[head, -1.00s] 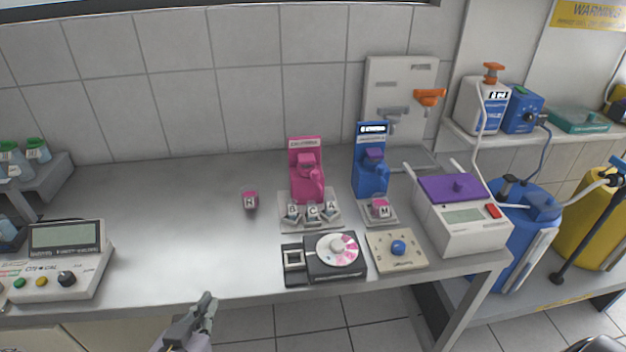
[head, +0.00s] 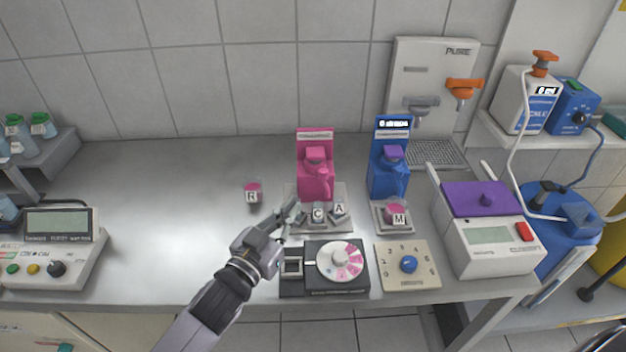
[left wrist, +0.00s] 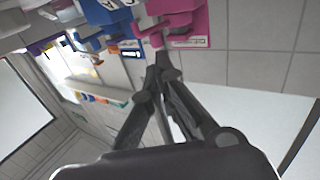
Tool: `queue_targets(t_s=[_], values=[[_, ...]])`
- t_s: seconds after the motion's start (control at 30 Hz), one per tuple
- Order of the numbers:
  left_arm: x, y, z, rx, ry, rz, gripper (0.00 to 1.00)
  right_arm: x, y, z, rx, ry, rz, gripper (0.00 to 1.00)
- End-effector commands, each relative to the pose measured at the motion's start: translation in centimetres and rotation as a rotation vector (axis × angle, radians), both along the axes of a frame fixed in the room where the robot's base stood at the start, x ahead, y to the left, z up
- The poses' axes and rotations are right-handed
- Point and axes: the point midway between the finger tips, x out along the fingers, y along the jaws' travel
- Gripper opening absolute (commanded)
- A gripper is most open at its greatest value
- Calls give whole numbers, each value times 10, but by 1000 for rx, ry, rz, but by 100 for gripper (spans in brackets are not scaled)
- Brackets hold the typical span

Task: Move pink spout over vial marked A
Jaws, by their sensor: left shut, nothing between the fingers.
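The pink dispenser (head: 315,180) stands upright at the back middle of the bench. Its pink spout points forward; I cannot tell exactly which vial it is over. In front of it a pale tray (head: 347,226) holds small vials. Vial A (head: 339,210) is on the right and vial C (head: 318,214) is left of it. The tray's left end is hidden by my left gripper (head: 291,212), which is shut and empty, just left of vial C and in front of the pink dispenser. In the left wrist view, the shut fingers (left wrist: 163,68) point towards the pink dispenser (left wrist: 185,20).
A blue dispenser (head: 388,170) stands to the right with vial M (head: 398,218) before it. Vial R (head: 252,192) stands alone on the left. A dial device (head: 337,283) and a knob plate (head: 408,282) lie in front.

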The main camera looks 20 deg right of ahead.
Motion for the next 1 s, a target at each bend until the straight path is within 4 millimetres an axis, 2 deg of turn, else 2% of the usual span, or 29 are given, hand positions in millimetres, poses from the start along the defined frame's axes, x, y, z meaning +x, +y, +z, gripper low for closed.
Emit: queue_targets(t_s=[0.03, 0.2, 0.4, 0.6, 1.0], values=[[9, -10, 4, -2, -2, -1, 0, 0, 0, 4, -1, 0, 0, 38], [34, -36, 3, -1, -1, 0, 0, 1, -1, 8, -1, -1, 0, 38], [53, -57, 2, 0, 0, 0, 0, 1, -1, 13, -1, -1, 0, 38], [60, -65, 1, 0, 0, 0, 0, 1, 0, 14, 0, -1, 0, 38], [60, -67, 0, -4, 1, 8, 0, 1, 0, 12, 0, -1, 0, 38]])
